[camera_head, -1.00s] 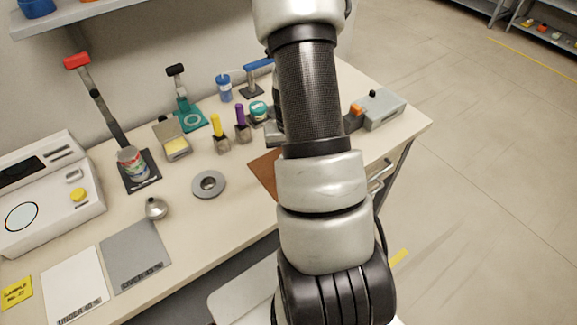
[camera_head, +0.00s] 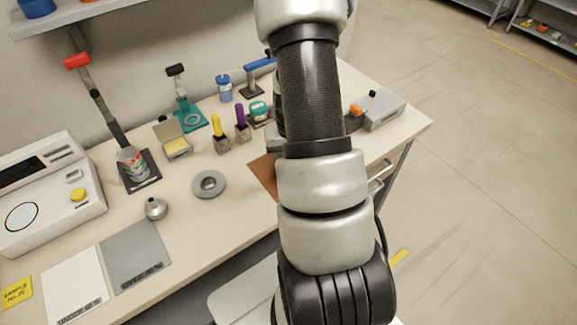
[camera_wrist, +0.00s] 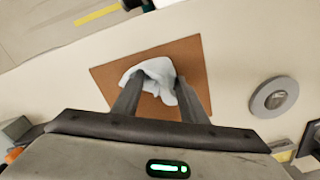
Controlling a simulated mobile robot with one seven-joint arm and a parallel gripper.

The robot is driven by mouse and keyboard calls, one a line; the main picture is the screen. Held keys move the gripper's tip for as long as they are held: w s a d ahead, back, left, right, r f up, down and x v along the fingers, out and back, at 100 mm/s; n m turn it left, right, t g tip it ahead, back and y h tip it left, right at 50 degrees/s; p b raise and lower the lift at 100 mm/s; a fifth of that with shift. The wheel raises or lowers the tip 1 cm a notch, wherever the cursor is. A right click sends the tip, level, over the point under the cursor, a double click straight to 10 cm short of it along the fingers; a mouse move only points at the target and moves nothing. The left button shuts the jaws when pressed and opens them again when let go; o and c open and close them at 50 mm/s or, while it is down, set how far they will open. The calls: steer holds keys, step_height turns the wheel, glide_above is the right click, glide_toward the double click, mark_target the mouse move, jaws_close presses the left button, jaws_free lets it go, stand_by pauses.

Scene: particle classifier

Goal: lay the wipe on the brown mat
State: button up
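The pale, crumpled wipe (camera_wrist: 156,71) lies over the middle of the brown mat (camera_wrist: 190,55) in the wrist view, with mat showing around it. My gripper (camera_wrist: 158,82) is over the wipe, its two fingers spread well apart. The fingertips overlap the wipe in this view; whether they touch it I cannot tell. In the head view my arm covers the gripper, the wipe and most of the mat; only the left part of the mat (camera_head: 262,177) shows.
A grey ring-shaped disc (camera_head: 208,185) lies left of the mat. Scoops in holders (camera_head: 221,143), a teal stand (camera_head: 189,118) and a grey box (camera_head: 381,109) stand toward the back. The table's front edge is close to the mat.

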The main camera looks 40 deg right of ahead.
steer(key=s+a+r+p, duration=0.2)
steer(key=r+p, duration=0.4)
steer(key=r, duration=0.4)
steer(key=shift+s, duration=0.85)
steer(key=c, duration=0.4)
steer(key=shift+w+d+f, duration=0.15)
steer(key=shift+w+f, duration=0.05)
steer(key=shift+w, duration=0.1)
steer(key=c, duration=0.3)
steer(key=shift+w+d+f, duration=0.25)
steer(key=shift+w+f, duration=0.1)
steer(key=shift+w, duration=0.15)
steer(key=shift+w+d+f, duration=0.2)
steer(key=shift+w+f, duration=0.15)
steer(key=shift+w, duration=0.15)
jaws_close()
step_height(320, 180, down, 3)
steer(key=shift+w+r, duration=0.1)
step_height(320, 180, down, 6)
steer(key=b, duration=0.4)
steer(key=shift+r+b, duration=0.15)
steer(key=shift+b, duration=0.2)
